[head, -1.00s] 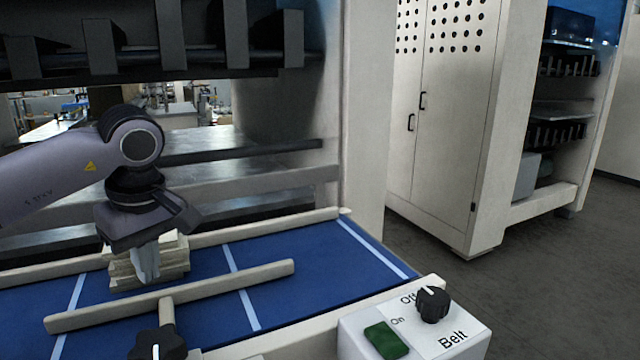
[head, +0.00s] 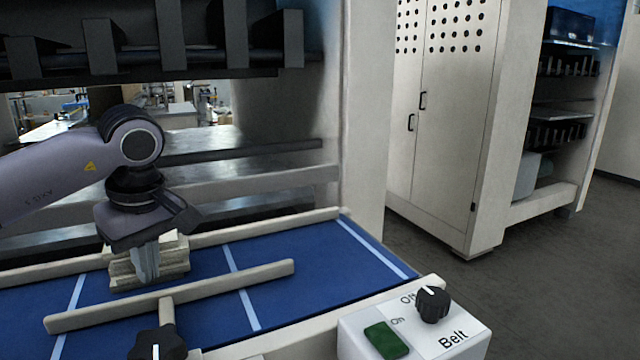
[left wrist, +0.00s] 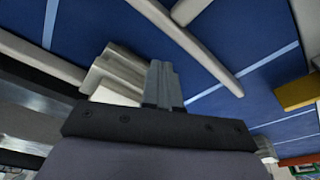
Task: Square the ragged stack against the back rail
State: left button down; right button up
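The ragged stack (head: 178,264) of pale, uneven layers sits on the blue belt, close to the back rail (head: 268,226). Its layers stick out unevenly. My left gripper (head: 148,265) points down at the near side of the stack, hiding part of it. In the left wrist view the two fingers (left wrist: 164,84) are together with no gap showing, and the stack (left wrist: 118,76) is right beside them. Whether the fingers touch it is hard to tell. My right gripper is in neither view.
A pale front rail (head: 225,287) with a black knob (head: 157,345) runs along the near side of the belt. A belt control box (head: 415,333) with a green button stands at the front right. The belt (head: 310,250) right of the stack is clear.

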pick_arm(q)
jog(key=shift+w+a+p, duration=0.3)
jog(key=shift+w+p, duration=0.1)
jog(key=shift+w, duration=0.2)
jog(key=shift+w+a+p, duration=0.25)
jog(key=shift+w+p, duration=0.15)
jog(key=shift+w, duration=0.15)
dwell(1.9)
jog(key=shift+s+d, duration=0.15)
jog(key=shift+s, duration=0.15)
jog(key=shift+s+d, duration=0.3)
jog(key=shift+s, duration=0.35)
notch_tip(320, 180, up, 9)
jog(key=p, duration=0.5)
dwell(0.5)
jog(key=shift+d, duration=0.1)
